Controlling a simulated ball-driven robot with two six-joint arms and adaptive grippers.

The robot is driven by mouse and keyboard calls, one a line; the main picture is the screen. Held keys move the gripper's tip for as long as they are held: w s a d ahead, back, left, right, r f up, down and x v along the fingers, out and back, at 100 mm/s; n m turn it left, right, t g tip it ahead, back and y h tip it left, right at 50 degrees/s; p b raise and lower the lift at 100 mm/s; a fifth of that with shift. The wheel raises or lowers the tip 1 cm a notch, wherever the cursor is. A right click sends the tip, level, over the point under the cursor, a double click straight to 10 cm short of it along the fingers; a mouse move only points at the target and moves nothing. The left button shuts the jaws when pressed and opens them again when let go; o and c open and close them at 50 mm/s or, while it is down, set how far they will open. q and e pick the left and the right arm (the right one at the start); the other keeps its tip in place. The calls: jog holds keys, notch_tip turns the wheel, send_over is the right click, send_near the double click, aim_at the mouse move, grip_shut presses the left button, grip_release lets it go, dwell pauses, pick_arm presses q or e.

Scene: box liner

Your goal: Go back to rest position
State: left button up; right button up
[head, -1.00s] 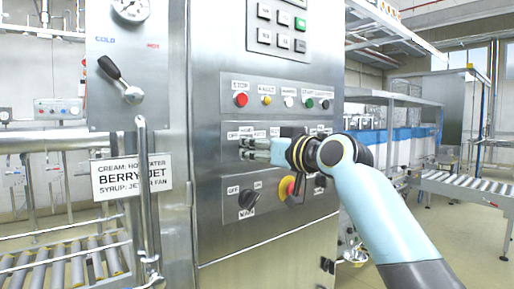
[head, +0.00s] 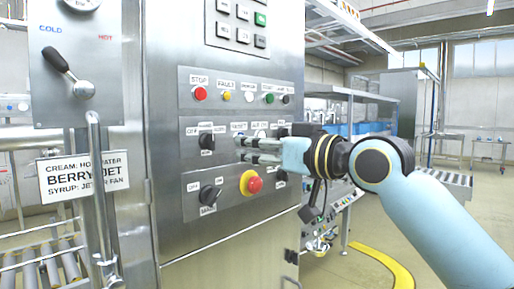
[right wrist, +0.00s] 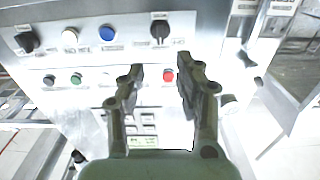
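My right gripper (head: 240,148) is in front of the lower part of the steel control cabinet's panel (head: 222,226) in the head view, with its fingers pointing left. In the right wrist view its two dark fingers (right wrist: 163,82) stand apart with nothing between them. I cannot tell the exact gap to the panel; the gripper hides part of the middle row of controls. My right arm reaches in from the lower right. My left gripper is in neither view.
The panel has a red stop button (head: 200,94), a black selector knob (head: 206,140) and a red-and-yellow emergency stop (head: 253,183). A black-handled lever (head: 70,75) and a pipe are at left. A conveyor (head: 458,184) stands far right, with open floor before it.

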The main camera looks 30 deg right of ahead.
dwell(0.4)
jog(key=d+f+m+g+h+b, duration=0.1)
jog(key=d+f+m+g+h, duration=0.1)
jog(key=f, duration=1.1)
jog(key=d+f+m+g+h+b, duration=0.1)
jog(key=d+f+g+b, duration=0.1)
jog(key=f, duration=1.2)
jog(key=s+d+f+m+g+h, duration=0.15)
jog(key=s+f, duration=0.25)
jog(key=f, duration=0.5)
jog(key=s+d+f+g+b, duration=0.1)
jog(key=s+f+g, duration=0.15)
jog(key=f, duration=0.55)
jog(key=s+d+f+g+h, duration=0.1)
jog(key=s+f, duration=0.3)
jog(key=f, duration=0.5)
jog(key=s+f+g+b, duration=0.2)
jog(key=s+f+g, duration=0.2)
jog(key=s+f, duration=1.6)
jog(key=s+f+g, duration=0.1)
jog(key=s+f, duration=0.2)
jog(key=s, duration=0.7)
jog(key=s+f+g+h, duration=0.1)
jog(key=s+f+g, duration=0.1)
jog(key=s, duration=0.9)
jog(key=shift+f+n, duration=0.45)
jog(key=shift+f, duration=0.2)
